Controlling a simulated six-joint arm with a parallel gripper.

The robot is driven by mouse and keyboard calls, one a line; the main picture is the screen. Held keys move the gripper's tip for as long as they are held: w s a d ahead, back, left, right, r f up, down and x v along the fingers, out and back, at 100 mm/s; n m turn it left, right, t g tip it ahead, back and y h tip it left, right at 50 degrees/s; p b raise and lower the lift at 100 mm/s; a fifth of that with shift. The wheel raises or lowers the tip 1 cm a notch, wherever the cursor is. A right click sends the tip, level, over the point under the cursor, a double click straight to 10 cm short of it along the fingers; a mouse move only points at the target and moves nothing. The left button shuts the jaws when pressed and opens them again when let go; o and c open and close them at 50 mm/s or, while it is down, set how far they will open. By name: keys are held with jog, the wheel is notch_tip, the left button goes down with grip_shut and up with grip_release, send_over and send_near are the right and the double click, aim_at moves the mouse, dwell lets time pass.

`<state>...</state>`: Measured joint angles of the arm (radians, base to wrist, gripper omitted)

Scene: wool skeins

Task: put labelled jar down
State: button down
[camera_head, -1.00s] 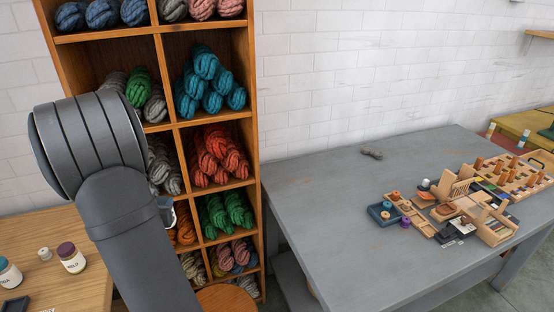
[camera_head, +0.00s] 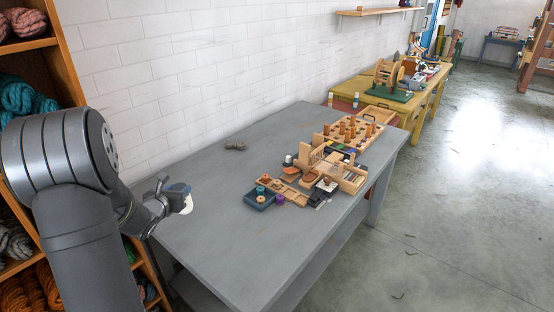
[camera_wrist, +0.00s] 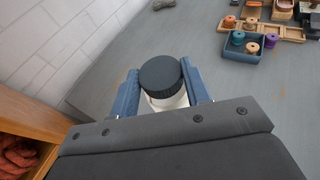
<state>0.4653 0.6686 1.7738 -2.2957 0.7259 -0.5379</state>
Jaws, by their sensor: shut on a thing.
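My gripper (camera_head: 172,192) is at the left end of the grey table (camera_head: 215,240) in the head view. It is shut on the labelled jar (camera_head: 187,204), a white jar with a dark lid. In the wrist view the jar's dark lid (camera_wrist: 160,76) shows between the two blue fingers of my gripper (camera_wrist: 162,92). The jar's label cannot be read. The jar looks to be held above the near left part of the table, but its height over the surface is hard to tell.
A blue tray (camera_head: 262,206) with spools, wooden trays and a peg board (camera_head: 348,131) stand toward the table's right. A small grey object (camera_head: 235,145) lies near the wall. The table's left and front parts are clear. A wool shelf (camera_head: 60,70) stands at left.

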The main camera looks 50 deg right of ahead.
jog(key=s+d+r+m+g+h, duration=0.1)
jog(key=s+d+m+g, duration=0.2)
jog(key=s+d, duration=0.55)
jog(key=s+d+m+g+h, duration=0.1)
jog(key=s+d+m+g, duration=0.15)
jog(key=s+d, duration=0.65)
jog(key=w+d+f, duration=0.1)
jog(key=w+f, duration=1)
jog(key=w, duration=0.2)
jog(key=shift+w, duration=0.4)
jog(key=shift+d+n, duration=0.1)
jog(key=shift+n, duration=0.15)
jog(key=shift+f, duration=0.15)
jog(key=c, duration=0.8)
grip_release()
jog(key=shift+o, duration=0.2)
